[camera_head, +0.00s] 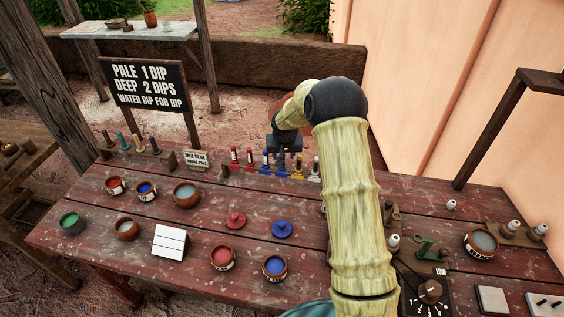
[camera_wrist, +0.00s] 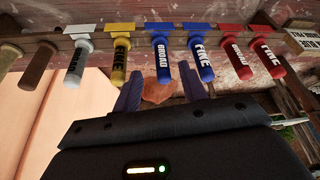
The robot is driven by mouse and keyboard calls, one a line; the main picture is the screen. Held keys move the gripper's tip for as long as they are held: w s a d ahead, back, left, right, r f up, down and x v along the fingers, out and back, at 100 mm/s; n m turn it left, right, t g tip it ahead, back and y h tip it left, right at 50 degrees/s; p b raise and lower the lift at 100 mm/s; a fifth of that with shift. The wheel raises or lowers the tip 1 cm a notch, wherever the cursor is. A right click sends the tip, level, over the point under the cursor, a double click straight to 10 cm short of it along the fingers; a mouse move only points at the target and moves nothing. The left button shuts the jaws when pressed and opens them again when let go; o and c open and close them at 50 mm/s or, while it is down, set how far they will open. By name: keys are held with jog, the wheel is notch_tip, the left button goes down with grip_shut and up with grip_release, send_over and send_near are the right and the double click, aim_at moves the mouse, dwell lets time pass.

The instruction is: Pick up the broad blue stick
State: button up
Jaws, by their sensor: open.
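The broad blue stick (camera_wrist: 160,60) stands in the rack in the wrist view, its white lettering reading BROAD. In the head view a blue stick (camera_head: 281,164) shows just below my gripper, partly covered by it. The fine blue stick (camera_wrist: 198,60) is right beside it in the wrist view, lettered FINE. My gripper (camera_wrist: 159,88) is open and empty, its two dark fingers apart. In the wrist view the broad blue stick lies between the lines of the fingers, beyond their tips. My gripper (camera_head: 284,146) hangs over the rack in the head view.
Yellow (camera_wrist: 118,62), white (camera_wrist: 77,62) and red sticks (camera_wrist: 235,60) are close neighbours in the rack. My arm covers the right middle of the table (camera_head: 190,222). A black sign (camera_head: 145,84) stands behind left.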

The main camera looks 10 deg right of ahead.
jog(key=shift+w+a+f, duration=0.1)
jog(key=shift+w+f, duration=0.2)
jog(key=shift+f, duration=0.35)
jog(key=shift+w+p+x, duration=0.15)
jog(key=shift+p+x, duration=0.4)
jog(key=shift+x, duration=0.75)
jog(key=shift+w+p+x, duration=0.1)
jog(key=shift+p+x, duration=0.45)
jog(key=shift+x, duration=0.8)
jog(key=shift+r, duration=0.15)
grip_shut()
